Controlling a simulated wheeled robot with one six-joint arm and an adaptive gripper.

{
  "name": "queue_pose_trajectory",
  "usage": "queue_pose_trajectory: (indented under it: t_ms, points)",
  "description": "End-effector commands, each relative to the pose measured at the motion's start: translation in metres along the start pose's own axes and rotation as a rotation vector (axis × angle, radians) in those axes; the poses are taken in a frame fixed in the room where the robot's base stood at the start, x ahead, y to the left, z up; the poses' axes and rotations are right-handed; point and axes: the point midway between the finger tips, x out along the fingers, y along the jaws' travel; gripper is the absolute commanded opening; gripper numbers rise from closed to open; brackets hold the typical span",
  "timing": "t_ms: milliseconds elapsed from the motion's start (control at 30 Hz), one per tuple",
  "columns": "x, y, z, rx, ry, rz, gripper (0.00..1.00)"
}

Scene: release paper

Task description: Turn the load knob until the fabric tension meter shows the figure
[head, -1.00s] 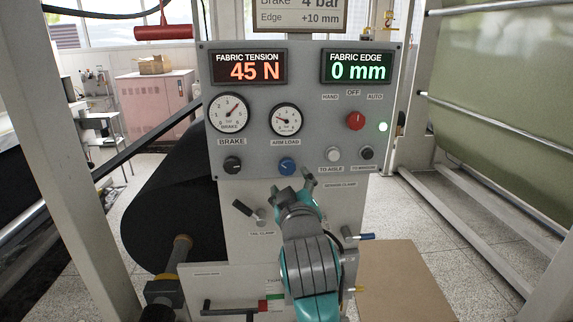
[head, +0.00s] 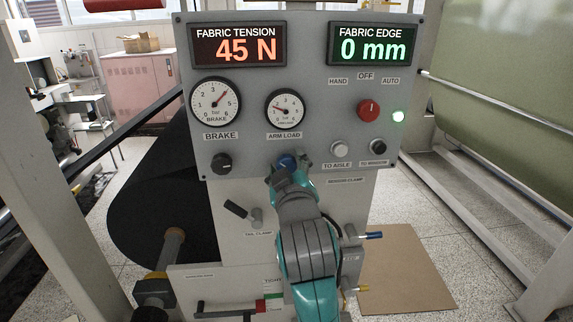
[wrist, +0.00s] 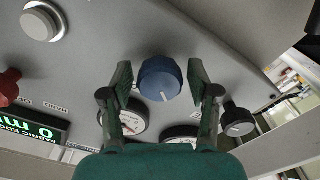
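The blue load knob (head: 287,161) sits under the ARM LOAD gauge (head: 285,107) on the grey panel. It fills the middle of the wrist view (wrist: 161,79), its white mark pointing down in that picture. My gripper (head: 289,163) is open at the knob. In the wrist view its fingers (wrist: 160,83) stand one on each side of the knob, with a visible gap on both sides. The fabric tension meter (head: 238,46) reads 45 N in orange. The ARM LOAD needle points to the upper left, low on its scale.
A black brake knob (head: 221,163) is left of the load knob, and a white TO AISLE button (head: 339,147) is to the right. A tail clamp lever (head: 241,211) juts out below left. The edge meter (head: 373,46) reads 0 mm.

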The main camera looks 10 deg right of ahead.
Motion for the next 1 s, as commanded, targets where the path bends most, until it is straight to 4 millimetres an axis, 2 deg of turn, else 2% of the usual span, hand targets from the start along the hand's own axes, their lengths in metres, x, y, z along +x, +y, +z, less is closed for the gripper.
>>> queue_pose_trajectory:
  t_ms: [33, 167, 333, 600, 900, 933, 1000]
  points:
    - [0.0001, 0.0000, 0.0000, 0.000, 0.000, 0.000, 0.41]
    - [0.0001, -0.0001, 0.0000, 0.000, 0.000, 0.000, 0.08]
    - [0.0002, -0.0001, 0.0000, 0.023, 0.000, 0.000, 0.08]
    - [0.0003, -0.0001, 0.0000, 0.171, 0.000, 0.000, 0.08]
    - [0.0003, -0.0002, 0.0000, 0.184, 0.000, 0.000, 0.08]
    - [0.0003, -0.0002, 0.0000, 0.184, 0.000, 0.000, 0.45]
    - [0.0003, -0.0002, -0.0001, 0.184, 0.000, 0.000, 0.62]
